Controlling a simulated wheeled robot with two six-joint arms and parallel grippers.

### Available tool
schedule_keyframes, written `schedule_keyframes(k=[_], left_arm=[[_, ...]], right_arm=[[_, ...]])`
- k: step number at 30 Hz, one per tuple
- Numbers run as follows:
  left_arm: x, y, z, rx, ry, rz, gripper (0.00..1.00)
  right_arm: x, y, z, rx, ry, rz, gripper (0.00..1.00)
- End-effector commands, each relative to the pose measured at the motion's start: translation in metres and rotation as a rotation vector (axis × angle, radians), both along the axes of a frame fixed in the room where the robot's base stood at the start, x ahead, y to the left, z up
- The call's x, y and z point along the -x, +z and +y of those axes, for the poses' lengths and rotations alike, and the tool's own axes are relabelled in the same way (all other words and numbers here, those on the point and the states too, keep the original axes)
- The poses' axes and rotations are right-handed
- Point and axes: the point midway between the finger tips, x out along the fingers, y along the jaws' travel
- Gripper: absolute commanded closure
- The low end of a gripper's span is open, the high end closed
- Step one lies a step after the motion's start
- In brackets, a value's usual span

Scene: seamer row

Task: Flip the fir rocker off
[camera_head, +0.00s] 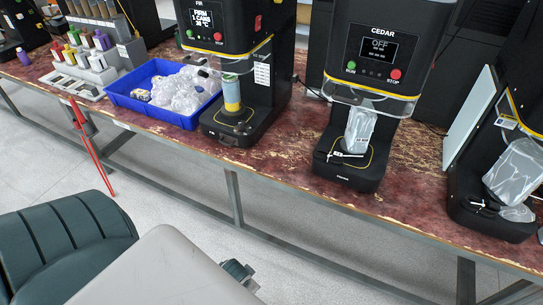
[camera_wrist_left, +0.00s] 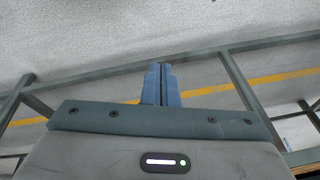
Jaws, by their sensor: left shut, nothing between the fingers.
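The fir machine (camera_head: 225,60) stands on the bench in the head view, left of the cedar machine, and its screen (camera_head: 201,18) is lit with text. A small red switch (camera_head: 257,22), which looks like the fir rocker, sits on the right part of its upper housing. Its exact tilt is too small to tell. A can with a blue and yellow wrap (camera_head: 231,94) stands on the fir machine's base. My left gripper (camera_wrist_left: 161,70) is shut and empty in the left wrist view, over open floor, with no machine near its fingertips. My right gripper is not in view.
A blue bin (camera_head: 150,108) of clear bagged items stands left of the fir machine. The cedar machine (camera_head: 370,60), reading OFF, stands to the right. Bottles (camera_head: 90,45) stand at far left. A red pole (camera_head: 92,150) leans before the bench (camera_head: 290,125). Floor lies in front.

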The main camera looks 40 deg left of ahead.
Motion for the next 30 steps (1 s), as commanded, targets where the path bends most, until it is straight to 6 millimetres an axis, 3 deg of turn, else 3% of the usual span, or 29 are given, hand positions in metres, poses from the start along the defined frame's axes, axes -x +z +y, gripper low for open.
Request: schedule_keyframes(k=[1, 7, 10, 23, 30], left_arm=[[-0.009, 0.027, -0.001, -0.009, -0.008, -0.020, 1.00], [-0.043, 0.121, 0.004, -0.083, -0.051, -0.096, 1.00], [-0.077, 0.177, 0.016, -0.182, -0.087, -0.168, 1.00], [-0.229, 0.307, 0.083, -0.675, -0.188, -0.353, 1.00], [-0.312, 0.390, 0.117, -0.987, -0.226, -0.379, 1.00]], right_arm=[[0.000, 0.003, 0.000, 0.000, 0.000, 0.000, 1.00], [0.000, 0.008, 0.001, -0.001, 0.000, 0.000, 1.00], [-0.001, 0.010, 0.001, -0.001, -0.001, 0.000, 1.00], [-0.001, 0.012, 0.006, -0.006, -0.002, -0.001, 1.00], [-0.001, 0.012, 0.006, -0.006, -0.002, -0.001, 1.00]])
